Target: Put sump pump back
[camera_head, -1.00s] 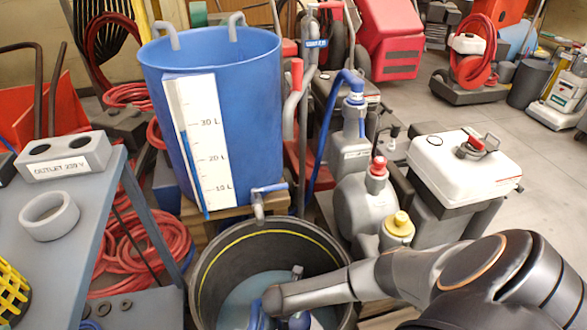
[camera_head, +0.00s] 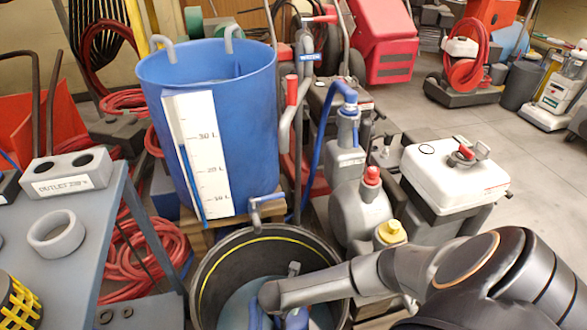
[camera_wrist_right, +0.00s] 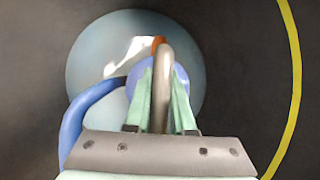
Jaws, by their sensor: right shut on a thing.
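The sump pump (camera_wrist_right: 139,84) shows in the right wrist view as a rounded blue body with a grey handle and a blue hose curving off to the left. My right gripper (camera_wrist_right: 162,76) has its pale green fingers shut on that handle. In the head view the right arm reaches into the black tub (camera_head: 206,268), which has a yellow line inside its rim and pale water at the bottom. Blue parts of the pump (camera_head: 256,316) show beside my wrist there; the rest is hidden. Whether the pump touches the tub bottom cannot be told. My left gripper is not in view.
A blue graduated tank (camera_head: 245,130) on a wooden stand (camera_head: 200,240) rises behind the tub, its tap over the rim. Grey dosing bottles (camera_head: 357,205) and a white-topped unit (camera_head: 450,175) stand at right. A grey bench (camera_head: 85,235) with an outlet block (camera_head: 68,176) is at left.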

